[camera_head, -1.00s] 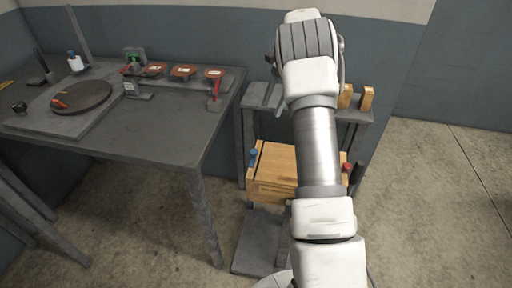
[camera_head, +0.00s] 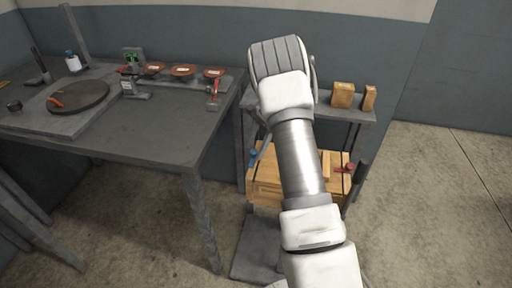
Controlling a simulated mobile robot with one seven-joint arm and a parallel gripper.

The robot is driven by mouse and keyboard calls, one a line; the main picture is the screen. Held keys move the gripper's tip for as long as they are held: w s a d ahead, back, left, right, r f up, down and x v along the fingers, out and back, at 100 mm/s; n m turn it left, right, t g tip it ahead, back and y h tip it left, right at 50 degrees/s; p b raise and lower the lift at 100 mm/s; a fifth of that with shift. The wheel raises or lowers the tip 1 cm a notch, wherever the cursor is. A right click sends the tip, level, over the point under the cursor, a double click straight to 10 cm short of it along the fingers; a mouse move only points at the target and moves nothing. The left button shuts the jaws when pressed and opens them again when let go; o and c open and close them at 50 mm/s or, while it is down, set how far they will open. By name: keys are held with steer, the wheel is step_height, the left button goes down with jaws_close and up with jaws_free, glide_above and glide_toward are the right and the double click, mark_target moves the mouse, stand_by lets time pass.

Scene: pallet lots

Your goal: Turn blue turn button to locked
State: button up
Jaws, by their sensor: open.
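The blue turn button (camera_head: 253,155) sits at the left end of the top of a wooden box (camera_head: 264,187). It is small here, and I cannot tell which way it is turned. A thin grey piece lies between it and my arm; I cannot tell whether this is part of my gripper. My arm rises through the middle of the view and covers part of the box top. My gripper itself cannot be made out behind the arm. A red turn button (camera_head: 346,168) sits at the right end of the box.
The box is on a grey stand with wooden blocks (camera_head: 343,95) on its upper shelf. A dark table (camera_head: 165,128) at the left carries a round plate (camera_head: 78,96) and several red-brown discs (camera_head: 183,71). Floor at the right is clear.

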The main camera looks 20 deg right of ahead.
steer(key=shift+c, duration=0.4)
jaws_close()
steer(key=n+p, duration=0.1)
steer(key=n+g+p, duration=0.1)
steer(key=n, duration=0.1)
steer(key=shift+w+r+n+h, duration=0.15)
steer(key=shift+n+h, duration=0.15)
steer(key=shift+h, duration=0.1)
steer(key=n+p, duration=0.1)
steer(key=n, duration=0.1)
steer(key=n+g+h+p, duration=0.1)
steer(key=n, duration=0.1)
steer(key=shift+w+a+n+g, duration=0.15)
steer(key=shift+a+n+g, duration=0.05)
steer(key=shift+n+g, duration=0.1)
steer(key=n+h, duration=0.1)
steer(key=n, duration=0.1)
steer(key=n+g+h, duration=0.1)
steer(key=n, duration=0.2)
steer(key=shift+a+p, duration=0.15)
steer(key=shift+p, duration=0.2)
steer(key=n, duration=0.2)
steer(key=n+h, duration=0.1)
steer(key=n, duration=0.1)
steer(key=shift+a+n+h, duration=0.15)
steer(key=shift+n+h, duration=0.15)
